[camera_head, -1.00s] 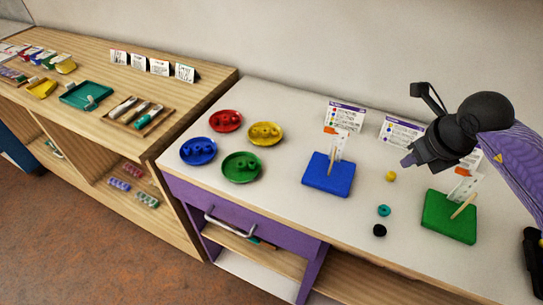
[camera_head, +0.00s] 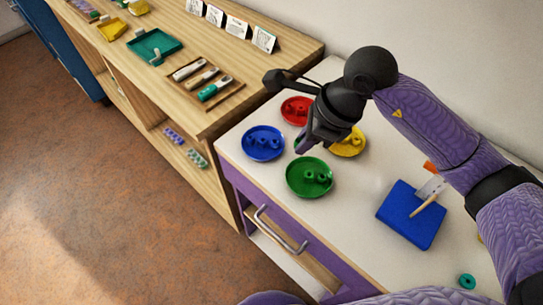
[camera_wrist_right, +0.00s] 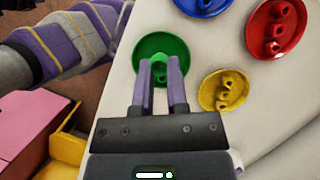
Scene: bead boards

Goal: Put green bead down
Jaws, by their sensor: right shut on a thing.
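My right gripper (camera_head: 303,146) is at the far left part of the table, above the group of dishes. In the wrist view its fingers (camera_wrist_right: 160,62) point over the green dish (camera_wrist_right: 142,50). They are shut on a green bead (camera_wrist_right: 159,70), which is hard to tell apart from the green dish behind it. In the head view the green dish (camera_head: 298,188) lies just in front of the fingertips and holds green beads (camera_head: 320,178). The held bead is hidden there. My left gripper is not in view.
A blue dish (camera_head: 254,154), red dish (camera_head: 286,107) and yellow dish (camera_head: 357,149) stand close around the gripper. A wooden shelf (camera_head: 290,68) adjoins on the left.

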